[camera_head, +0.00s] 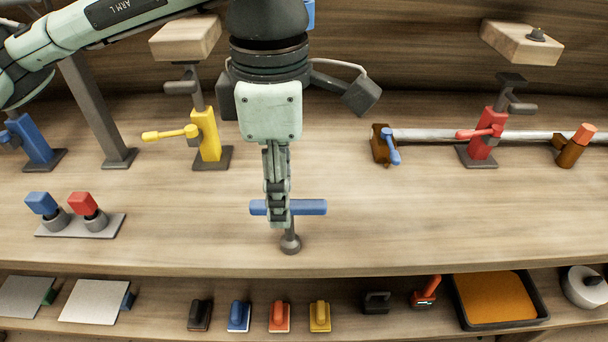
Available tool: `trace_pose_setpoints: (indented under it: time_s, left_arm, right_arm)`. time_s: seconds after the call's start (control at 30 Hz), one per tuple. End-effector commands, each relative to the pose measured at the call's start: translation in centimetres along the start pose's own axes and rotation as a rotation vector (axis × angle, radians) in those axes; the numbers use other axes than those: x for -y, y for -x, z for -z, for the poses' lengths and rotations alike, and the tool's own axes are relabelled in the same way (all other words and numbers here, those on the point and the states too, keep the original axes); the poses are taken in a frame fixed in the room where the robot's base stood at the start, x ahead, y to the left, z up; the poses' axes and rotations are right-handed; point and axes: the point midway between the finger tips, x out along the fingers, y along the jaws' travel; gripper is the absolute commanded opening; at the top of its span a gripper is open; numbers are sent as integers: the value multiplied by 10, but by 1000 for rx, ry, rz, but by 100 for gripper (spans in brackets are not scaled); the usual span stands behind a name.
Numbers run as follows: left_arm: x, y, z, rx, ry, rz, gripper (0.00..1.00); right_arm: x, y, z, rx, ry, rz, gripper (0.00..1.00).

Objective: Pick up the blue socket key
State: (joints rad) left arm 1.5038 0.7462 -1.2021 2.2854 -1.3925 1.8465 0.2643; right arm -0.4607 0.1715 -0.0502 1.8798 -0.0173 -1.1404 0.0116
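The blue socket key (312,208) is in the middle of the bench, with a blue crossbar running left to right. A dark grey shaft comes down from it to a round socket end (290,244) near the bench's front edge. My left gripper (279,218) points down over the crossbar. Its fingers cover the bar's middle and overlap the shaft's top. I see the fingers nearly edge-on, so their gap is hidden. I cannot tell whether they are shut on the bar or whether the key touches the bench. My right gripper is not in view.
A yellow clamp stand (207,135) is behind on the left, a red one (483,137) on the right. A grey bar clamp (450,135) lies at the back right. A plate with blue and red knobs (80,226) is at left. Several tools fill the lower shelf (345,290).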

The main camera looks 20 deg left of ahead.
Motion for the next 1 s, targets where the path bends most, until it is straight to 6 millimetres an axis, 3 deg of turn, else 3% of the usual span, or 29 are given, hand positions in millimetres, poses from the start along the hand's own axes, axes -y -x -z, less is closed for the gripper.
trace_pose_setpoints:
  time_s: [0.3,0.47,0.7,1.0]
  left_arm:
    - [0,-22,0,-1,1,2,40]
    - [-1,-39,-2,-2,0,3,40]
    - [-3,-73,-5,-2,-1,3,40]
    - [-3,-78,-6,1,-2,0,40]
  right_arm:
    - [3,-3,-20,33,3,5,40]
    - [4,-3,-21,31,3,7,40]
    - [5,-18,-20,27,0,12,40]
    - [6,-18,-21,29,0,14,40]
